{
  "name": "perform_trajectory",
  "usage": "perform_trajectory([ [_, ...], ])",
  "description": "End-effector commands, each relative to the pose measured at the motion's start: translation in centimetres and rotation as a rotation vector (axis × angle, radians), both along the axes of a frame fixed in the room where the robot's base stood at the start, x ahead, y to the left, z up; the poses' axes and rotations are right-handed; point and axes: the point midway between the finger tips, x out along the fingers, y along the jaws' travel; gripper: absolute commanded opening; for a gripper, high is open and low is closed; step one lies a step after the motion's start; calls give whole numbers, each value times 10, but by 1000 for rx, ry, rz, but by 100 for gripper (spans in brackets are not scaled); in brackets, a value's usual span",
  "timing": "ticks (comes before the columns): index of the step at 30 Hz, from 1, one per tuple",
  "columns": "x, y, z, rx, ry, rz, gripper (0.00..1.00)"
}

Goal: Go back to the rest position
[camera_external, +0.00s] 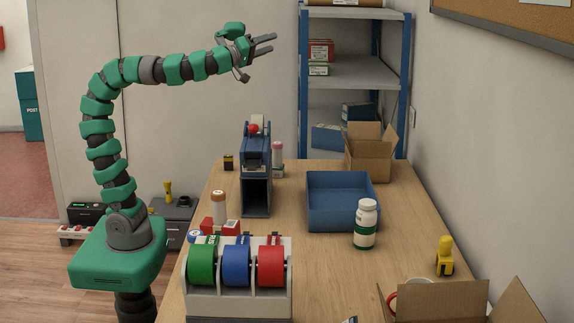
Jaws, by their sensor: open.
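My gripper (262,46) is open and empty. It is raised high above the back of the counter, at the end of my green and dark grey arm, with its fingers pointing right. Nothing touches it. The arm rises from the left of the counter and bends over to the right near its top. The wooden counter (310,255) lies well below the gripper.
A blue dispenser (256,180), a blue tray (342,207), a white bottle (366,224) and an open carton (370,155) stand on the counter. A tape holder (238,303) with green, blue and red rolls is in front. A shelf rack (352,73) stands behind, right of the gripper.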

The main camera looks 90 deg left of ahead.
Motion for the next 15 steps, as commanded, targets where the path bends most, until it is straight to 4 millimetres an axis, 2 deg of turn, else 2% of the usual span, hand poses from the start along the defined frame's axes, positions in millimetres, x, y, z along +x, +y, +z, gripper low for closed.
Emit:
perform_trajectory([
  [1,0,-17,24,51,-26,-66,54],
  [3,1,-44,46,126,-38,-161,54],
  [6,-1,-81,67,237,-24,-283,54],
  [10,-7,-123,75,376,56,-413,54],
  [12,-10,-139,70,447,124,-461,54],
  [15,-16,-151,58,535,244,-504,54],
])
